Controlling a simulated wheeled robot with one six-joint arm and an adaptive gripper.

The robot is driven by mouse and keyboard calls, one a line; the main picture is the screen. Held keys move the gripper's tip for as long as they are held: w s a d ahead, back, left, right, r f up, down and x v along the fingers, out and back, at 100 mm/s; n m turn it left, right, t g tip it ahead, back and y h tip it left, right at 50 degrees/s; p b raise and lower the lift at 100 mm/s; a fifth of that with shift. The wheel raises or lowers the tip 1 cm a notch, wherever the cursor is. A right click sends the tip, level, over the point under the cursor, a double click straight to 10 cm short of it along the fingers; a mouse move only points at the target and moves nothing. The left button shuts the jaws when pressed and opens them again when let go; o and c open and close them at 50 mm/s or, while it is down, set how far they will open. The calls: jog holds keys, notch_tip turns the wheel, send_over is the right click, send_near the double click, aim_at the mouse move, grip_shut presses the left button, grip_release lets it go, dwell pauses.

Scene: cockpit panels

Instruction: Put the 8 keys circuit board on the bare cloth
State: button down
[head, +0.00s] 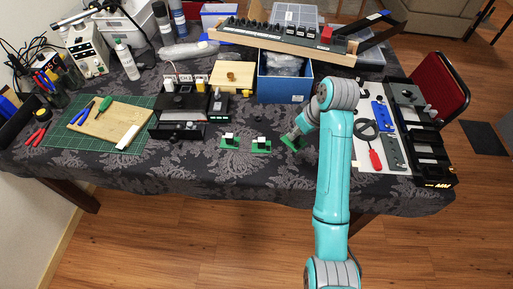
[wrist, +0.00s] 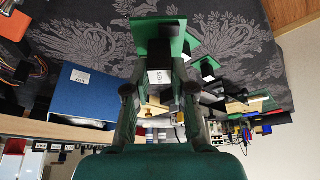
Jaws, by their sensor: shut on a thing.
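Three small green circuit boards stand in a row at the front middle of the table: a left one (head: 230,142), a middle one (head: 261,146) and a right one (head: 291,143). My gripper (head: 296,134) is at the right one. In the wrist view my gripper (wrist: 158,92) is shut on a green board (wrist: 148,38) by its dark block, which bears a small white label I cannot read surely. I cannot tell whether this board touches the cloth. The other boards (wrist: 187,43) show just beside it. The dark patterned cloth (head: 230,178) is bare along the front.
A blue box (head: 285,87) stands behind the boards. Black devices (head: 180,115) are to their left. A white sheet with tools (head: 375,160) lies right of my arm. A green mat with a wooden board (head: 110,122) is far left.

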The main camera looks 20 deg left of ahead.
aim_at(300, 145)
jog(key=shift+d+f, duration=0.1)
jog(key=shift+f, duration=0.35)
notch_tip(300, 145, down, 9)
jog(key=shift+f, duration=0.1)
jog(key=c, duration=1)
grip_release()
jog(key=shift+f, duration=0.1)
jog(key=v, duration=1.1)
jog(key=shift+r, duration=0.35)
jog(key=shift+d+r, duration=0.15)
jog(key=shift+r, duration=0.1)
jog(key=shift+s, duration=0.15)
